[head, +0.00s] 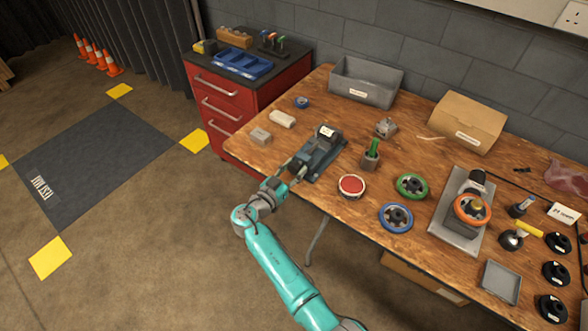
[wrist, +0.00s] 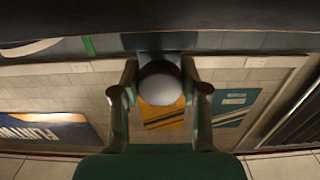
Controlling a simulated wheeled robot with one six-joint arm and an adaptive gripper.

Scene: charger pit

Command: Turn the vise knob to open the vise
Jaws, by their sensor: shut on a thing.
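The vise (head: 322,154) is a dark grey-green tool at the left front edge of the wooden workbench. A small pale item with a dark mark (head: 326,131) sits at its far end. My gripper (head: 293,168) reaches in from the front left, level with the vise's near end. In the wrist view a round pale grey knob (wrist: 160,84) sits between my two fingers, which are shut on it from both sides. In the head view the knob is mostly hidden by the fingers. The jaw gap of the vise cannot be made out clearly.
A grey bin (head: 338,91) and a cardboard box (head: 452,140) stand at the back. A green handwheel (head: 411,185), a blue handwheel (head: 396,217) and a red button (head: 352,186) lie right of the vise. A red drawer cabinet (head: 235,115) stands left. Floor in front is free.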

